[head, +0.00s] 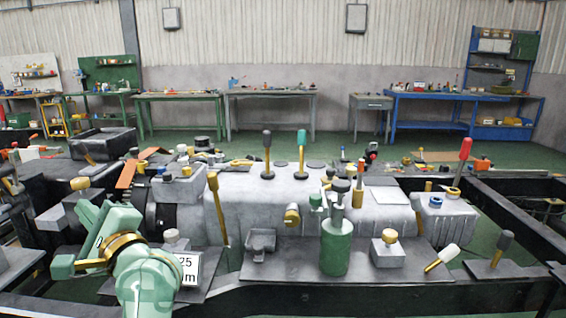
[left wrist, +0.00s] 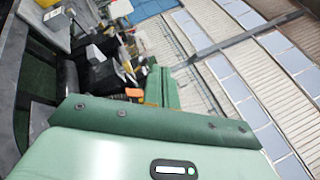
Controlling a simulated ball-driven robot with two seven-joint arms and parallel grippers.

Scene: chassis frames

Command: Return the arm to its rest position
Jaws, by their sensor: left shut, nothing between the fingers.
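My left arm is mint green with a gold band and stands at the lower left of the head view, in front of the chassis frame. My left gripper (head: 98,225) is at its upper end, pointing up and away, with its fingertips hard to make out there. In the left wrist view the green fingers (left wrist: 160,86) are together with nothing held between them. The wrist view is tilted and looks across the workshop to the wall and windows. My right gripper is not in view.
A grey gearbox-like block (head: 320,205) with several levers stands on the dark chassis frame (head: 440,293). A green cylinder (head: 337,247) is on its front plate. A sign (head: 187,270) is close beside my left arm. Workbenches (head: 180,97) line the far wall.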

